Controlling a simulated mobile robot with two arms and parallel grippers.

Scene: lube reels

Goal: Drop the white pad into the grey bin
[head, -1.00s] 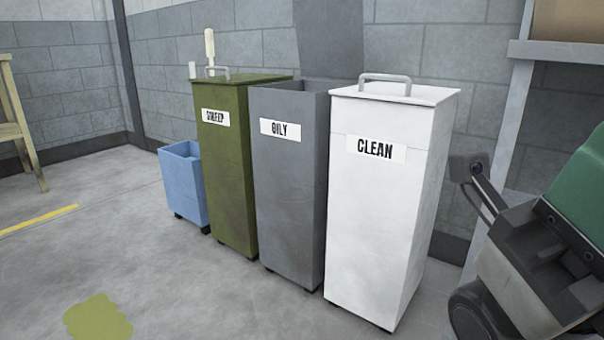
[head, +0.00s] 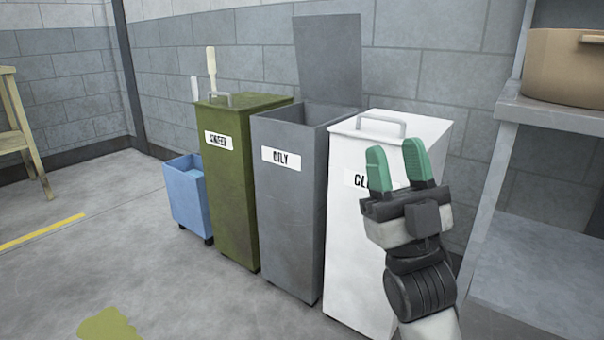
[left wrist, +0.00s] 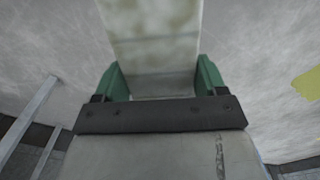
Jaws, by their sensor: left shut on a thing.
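The grey bin (head: 287,215), labelled OILY, stands between the green and white bins. Its lid (head: 330,58) is raised at the back and its top is open. In the left wrist view the white pad (left wrist: 152,30), off-white with faint greenish stains, sits between the green fingers of my left gripper (left wrist: 160,80), which is shut on it. The left gripper and the pad are not in the head view. My right gripper (head: 396,148) points up in front of the white bin, its green fingers apart with nothing between them.
The white bin (head: 350,255), its label partly hidden by my right gripper, and the olive green bin (head: 229,180) have closed lids. A low blue bin (head: 186,195) stands at left. A shelf (head: 545,120) holds a tan container (head: 565,68) at right. A yellow-green patch (head: 108,325) marks open floor.

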